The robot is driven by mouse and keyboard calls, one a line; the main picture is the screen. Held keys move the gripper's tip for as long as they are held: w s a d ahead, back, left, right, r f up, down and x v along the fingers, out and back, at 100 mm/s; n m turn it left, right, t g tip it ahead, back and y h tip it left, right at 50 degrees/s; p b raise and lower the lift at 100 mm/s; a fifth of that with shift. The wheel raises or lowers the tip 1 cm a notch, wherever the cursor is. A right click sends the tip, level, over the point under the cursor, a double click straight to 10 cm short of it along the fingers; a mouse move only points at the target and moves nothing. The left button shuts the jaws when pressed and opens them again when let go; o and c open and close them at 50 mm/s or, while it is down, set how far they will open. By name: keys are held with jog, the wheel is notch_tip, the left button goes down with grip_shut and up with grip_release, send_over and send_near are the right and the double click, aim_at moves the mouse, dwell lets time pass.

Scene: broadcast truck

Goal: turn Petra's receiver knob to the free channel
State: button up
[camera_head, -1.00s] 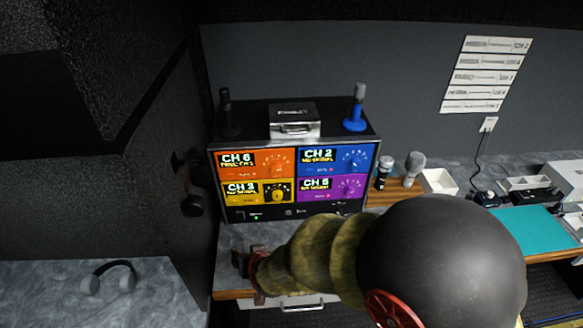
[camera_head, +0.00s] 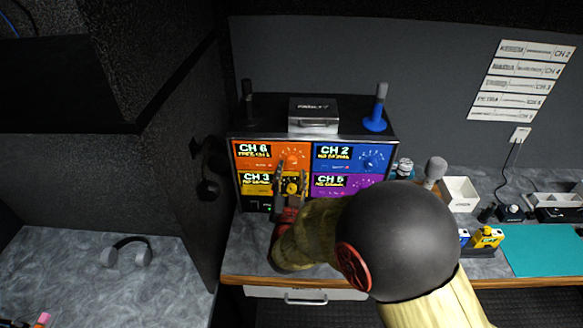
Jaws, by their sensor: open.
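The receiver rack (camera_head: 318,139) has four coloured panels. The orange panel (camera_head: 244,163) reads CH 6, with a smaller line that seems to say FREE CH 1; its orange knob (camera_head: 291,159) is at its right. The blue panel (camera_head: 332,166) reads CH 2, the yellow panel (camera_head: 251,187) CH 3 and the purple panel (camera_head: 324,193) CH 5. My gripper (camera_head: 291,182) is open, its fingers raised in front of the yellow panel, one on each side of the yellow knob (camera_head: 291,188) in the picture. I cannot tell whether they touch it. No panel shows a readable name.
Wall strips (camera_head: 522,80) carry names and channels; one seems to read PETRA. A white box (camera_head: 459,194) and a grey microphone (camera_head: 434,171) are right. Headphones (camera_head: 125,252) lie left.

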aim_at(292, 163)
jog(key=shift+w+d, duration=0.1)
jog(key=shift+w, duration=1.55)
jog(key=shift+c, duration=0.6)
grip_shut()
